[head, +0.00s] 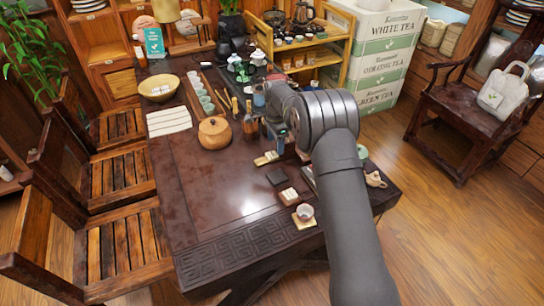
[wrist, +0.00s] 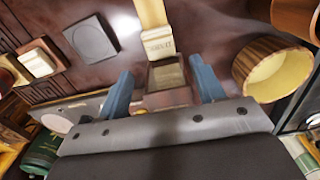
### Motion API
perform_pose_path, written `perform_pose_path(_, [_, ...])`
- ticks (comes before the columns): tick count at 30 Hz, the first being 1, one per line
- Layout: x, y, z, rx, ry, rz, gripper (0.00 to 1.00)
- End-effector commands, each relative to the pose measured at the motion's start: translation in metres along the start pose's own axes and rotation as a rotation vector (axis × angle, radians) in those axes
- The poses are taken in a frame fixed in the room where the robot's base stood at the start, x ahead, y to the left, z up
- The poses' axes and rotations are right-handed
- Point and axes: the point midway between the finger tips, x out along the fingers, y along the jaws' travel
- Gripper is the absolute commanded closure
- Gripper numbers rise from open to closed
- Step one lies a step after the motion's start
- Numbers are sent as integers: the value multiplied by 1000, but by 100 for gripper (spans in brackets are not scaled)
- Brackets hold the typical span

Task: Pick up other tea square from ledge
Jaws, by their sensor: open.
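Contact cannot be told. Another pale square (wrist: 37,62) lies on a wooden holder at the left of that view; it seems to be the one at the table's front in the head view (head: 289,195). In the head view my gripper (head: 279,142) is over the table, with its fingertips partly hidden by my arm.
A dark slab (wrist: 91,40) lies left and a wooden cup (wrist: 272,74) stands close at right. A white cup (head: 305,211) is at the front edge.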

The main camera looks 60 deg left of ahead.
Motion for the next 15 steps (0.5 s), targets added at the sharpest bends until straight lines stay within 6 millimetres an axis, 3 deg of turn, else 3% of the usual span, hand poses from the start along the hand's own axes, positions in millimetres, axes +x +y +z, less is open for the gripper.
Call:
perform_pose_path(9, [44,-2,9,0,-1,3,38])
perform_pose_path(15, [47,-2,9,0,-1,1,38])
